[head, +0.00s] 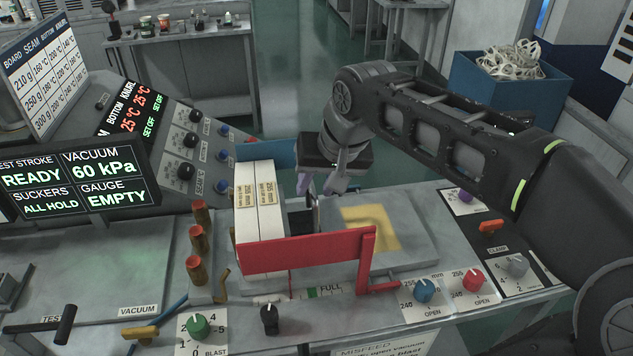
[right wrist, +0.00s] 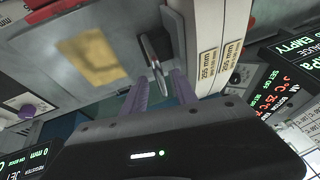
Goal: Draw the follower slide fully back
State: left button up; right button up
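The follower slide shows in the right wrist view as a grey upright plate (right wrist: 185,35) with a slim metal handle (right wrist: 152,58). It stands close to the white stack (head: 262,215) labelled 255 mm. In the head view the handle (head: 316,212) is a thin dark upright bar, partly hidden by the red rail (head: 318,250). My right gripper (head: 335,184) is just behind the handle in the head view. In the right wrist view its two purple fingers (right wrist: 160,80) are apart, with the handle's near end between them. I cannot tell whether they touch it. My left gripper is not in view.
The bed right of the handle is bare, with a yellow patch (head: 370,225). The red rail runs along its near side. Knobs (head: 425,290) line the front right. A screen (head: 75,180) reads gauge EMPTY.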

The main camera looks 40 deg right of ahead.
jog(key=shift+f, duration=0.1)
jog(key=shift+c, duration=0.4)
grip_shut()
dwell(1.0)
